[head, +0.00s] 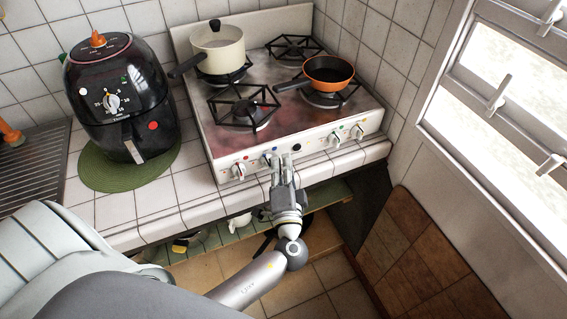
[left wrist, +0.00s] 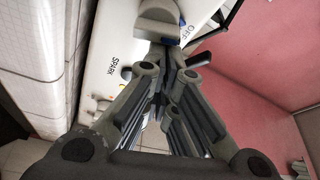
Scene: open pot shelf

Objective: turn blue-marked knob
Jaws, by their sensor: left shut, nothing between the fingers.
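The white stove's front panel (head: 312,146) carries several white knobs and coloured dots. The blue-marked knob (head: 267,158) is the second from the left, partly beside my gripper's tips. In the left wrist view a pale knob (left wrist: 155,22) stands at the top, with a blue mark at its lower edge. My left gripper (head: 283,163) is shut and empty, its fingertips at the panel just right of this knob. In the left wrist view its fingers (left wrist: 172,75) are together, just below the knob; whether they touch it I cannot tell. My right gripper is not in view.
A cream pot (head: 218,48) and an orange pan (head: 328,70) stand on the burners. The pan's handle points left. A black air fryer (head: 119,95) stands on a green mat (head: 92,174) at left. The tiled counter edge (head: 185,224) runs below the panel.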

